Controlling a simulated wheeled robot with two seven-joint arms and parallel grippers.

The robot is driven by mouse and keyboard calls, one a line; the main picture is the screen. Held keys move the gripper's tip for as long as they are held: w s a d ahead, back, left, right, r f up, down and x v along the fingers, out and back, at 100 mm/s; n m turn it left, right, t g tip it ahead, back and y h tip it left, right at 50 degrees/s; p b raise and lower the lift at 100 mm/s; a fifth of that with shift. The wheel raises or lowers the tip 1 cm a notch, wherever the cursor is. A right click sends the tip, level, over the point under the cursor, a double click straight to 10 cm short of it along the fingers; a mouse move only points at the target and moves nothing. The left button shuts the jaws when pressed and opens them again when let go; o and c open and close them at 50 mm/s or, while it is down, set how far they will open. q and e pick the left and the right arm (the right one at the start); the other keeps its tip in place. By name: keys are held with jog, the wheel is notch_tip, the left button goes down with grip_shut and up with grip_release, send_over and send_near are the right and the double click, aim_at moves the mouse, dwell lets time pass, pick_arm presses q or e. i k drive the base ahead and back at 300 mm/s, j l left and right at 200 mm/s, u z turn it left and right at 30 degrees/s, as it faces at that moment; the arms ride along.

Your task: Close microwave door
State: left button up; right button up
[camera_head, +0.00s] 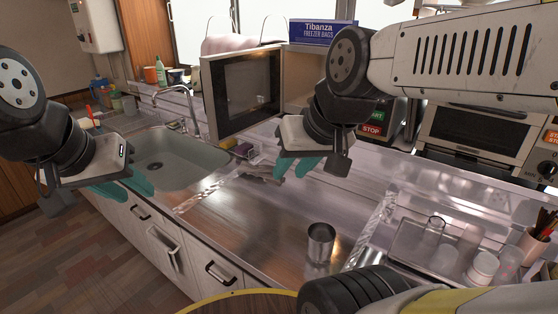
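The microwave (300,88) stands on the counter behind my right arm, which hides much of its front. Its door (240,93), pale-framed with a dark window, stands wide open and swings out to the left, toward the sink. The START and STOP buttons (372,122) show to the right of my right wrist. My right gripper (294,167) is in front of the microwave, right of the door and apart from it in the picture; its teal fingers look parted and empty. My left gripper (124,186) is over the sink's front left edge, teal fingers apart, empty.
A sink (180,158) with a faucet (178,95) lies left of the door. A metal cup (321,242) stands on the open counter. A toaster oven (480,132) and a clear tray (425,245) are at right. A freezer bag box (320,32) sits atop the microwave.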

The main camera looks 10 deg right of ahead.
aim_at(242, 91)
jog(key=j+z, duration=0.15)
jog(key=z, duration=0.75)
jog(key=j+z, duration=0.35)
jog(key=j, duration=0.15)
jog(key=j+z, duration=0.35)
jog(key=j, duration=0.2)
jog(key=k+j+z, duration=0.1)
jog(key=j+z, duration=0.3)
jog(key=k+j, duration=0.1)
jog(key=j, duration=0.25)
jog(key=k+j+z, duration=0.1)
jog(key=j, duration=0.25)
jog(key=k+j, duration=0.15)
jog(key=j, duration=0.25)
jog(key=k+j, duration=0.15)
jog(key=j, duration=0.2)
jog(key=k+j+z, duration=0.1)
jog(key=j, duration=0.25)
jog(key=k+j, duration=0.2)
jog(key=j, duration=0.15)
